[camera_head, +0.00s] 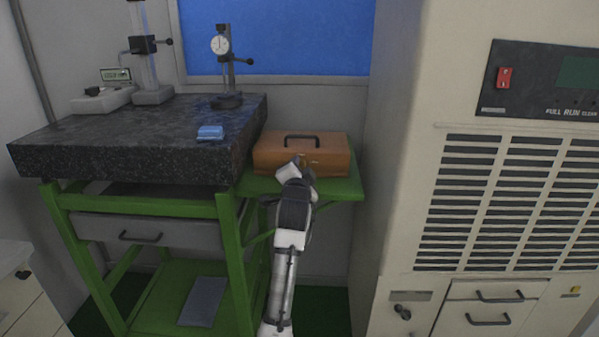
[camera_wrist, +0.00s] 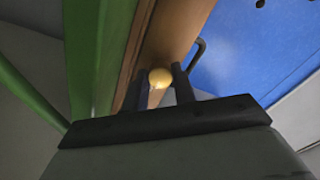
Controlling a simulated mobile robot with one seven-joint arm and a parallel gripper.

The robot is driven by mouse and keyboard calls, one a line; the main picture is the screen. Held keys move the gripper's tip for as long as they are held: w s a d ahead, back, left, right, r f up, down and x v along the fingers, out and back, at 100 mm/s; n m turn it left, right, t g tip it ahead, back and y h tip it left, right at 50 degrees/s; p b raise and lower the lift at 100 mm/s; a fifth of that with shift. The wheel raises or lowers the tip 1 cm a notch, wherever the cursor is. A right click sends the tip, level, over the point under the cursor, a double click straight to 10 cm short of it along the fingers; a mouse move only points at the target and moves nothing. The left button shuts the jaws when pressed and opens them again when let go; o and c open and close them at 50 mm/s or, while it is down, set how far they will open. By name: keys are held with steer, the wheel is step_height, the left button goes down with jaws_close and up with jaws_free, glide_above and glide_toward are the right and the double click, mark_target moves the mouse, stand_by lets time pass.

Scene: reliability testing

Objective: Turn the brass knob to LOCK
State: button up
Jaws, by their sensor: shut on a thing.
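The brass knob (camera_wrist: 160,77) shows in the wrist view as a round yellow shape between the two fingertips of my gripper (camera_wrist: 163,90). My gripper is shut on it. The knob sits on the front face of an orange-brown box (camera_head: 322,155) with a dark handle on its lid. In the head view my gripper (camera_head: 300,165) is at the front of this box and hides part of its face. I cannot read any LOCK mark or tell the knob's angle.
The box stands on a green shelf (camera_head: 345,188) beside a dark granite table (camera_head: 130,150) on a green frame. The table bears a dial gauge stand (camera_head: 224,70), a height gauge (camera_head: 150,60) and a small blue block (camera_head: 210,132). A large beige cabinet (camera_head: 405,200) stands close on the right.

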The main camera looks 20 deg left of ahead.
steer(key=shift+m, duration=0.3)
steer(key=o, duration=1)
steer(key=shift+s, duration=0.15)
steer(key=b+v, duration=0.3)
steer(key=v, duration=1)
steer(key=shift+s, duration=0.3)
steer(key=shift+d+r, duration=0.1)
